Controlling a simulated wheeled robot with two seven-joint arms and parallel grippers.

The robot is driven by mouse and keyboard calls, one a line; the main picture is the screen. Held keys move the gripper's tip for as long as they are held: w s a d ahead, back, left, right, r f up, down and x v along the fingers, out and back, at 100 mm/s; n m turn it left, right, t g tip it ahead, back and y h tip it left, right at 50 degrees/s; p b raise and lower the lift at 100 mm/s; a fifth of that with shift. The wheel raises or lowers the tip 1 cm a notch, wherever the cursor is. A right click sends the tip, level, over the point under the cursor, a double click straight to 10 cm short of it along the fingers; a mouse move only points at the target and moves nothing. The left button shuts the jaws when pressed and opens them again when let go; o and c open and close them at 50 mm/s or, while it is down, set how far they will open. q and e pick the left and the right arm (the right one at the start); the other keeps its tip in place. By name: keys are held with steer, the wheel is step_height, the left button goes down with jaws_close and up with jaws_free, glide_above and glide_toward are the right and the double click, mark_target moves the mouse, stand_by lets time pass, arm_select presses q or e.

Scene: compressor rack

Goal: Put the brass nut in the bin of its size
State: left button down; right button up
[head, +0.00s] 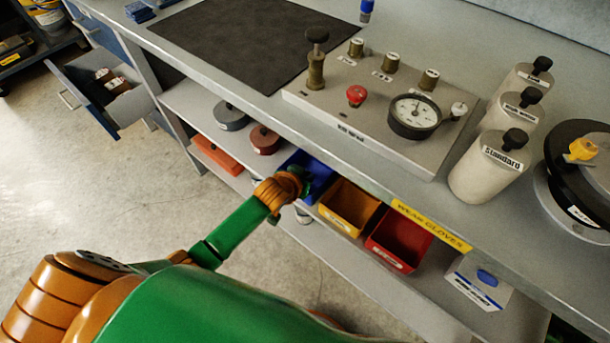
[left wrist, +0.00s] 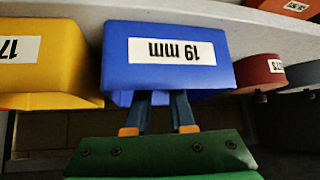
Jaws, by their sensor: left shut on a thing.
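The blue bin (head: 292,163) stands on the shelf under the worktop, left of a yellow bin (head: 348,204) and a red bin (head: 400,240). In the left wrist view, which is upside down, the blue bin (left wrist: 168,58) reads 19 mm and the yellow bin (left wrist: 45,60) reads 17. My left gripper (head: 311,186) is at the blue bin. In the left wrist view its fingers (left wrist: 158,108) stand apart and their ends go out of sight behind the bin's front wall. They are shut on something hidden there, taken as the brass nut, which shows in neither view.
The worktop edge (head: 290,124) overhangs the bins closely. A gauge panel (head: 370,110) and bottles stand on the worktop.

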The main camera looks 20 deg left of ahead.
arm_select(q)
steer(key=shift+f, duration=0.55)
steer(key=c, duration=0.8)
jaws_free()
steer(key=shift+d, duration=0.1)
steer(key=shift+o, duration=0.2)
steer(key=shift+s, duration=0.1)
steer(key=shift+f, duration=0.1)
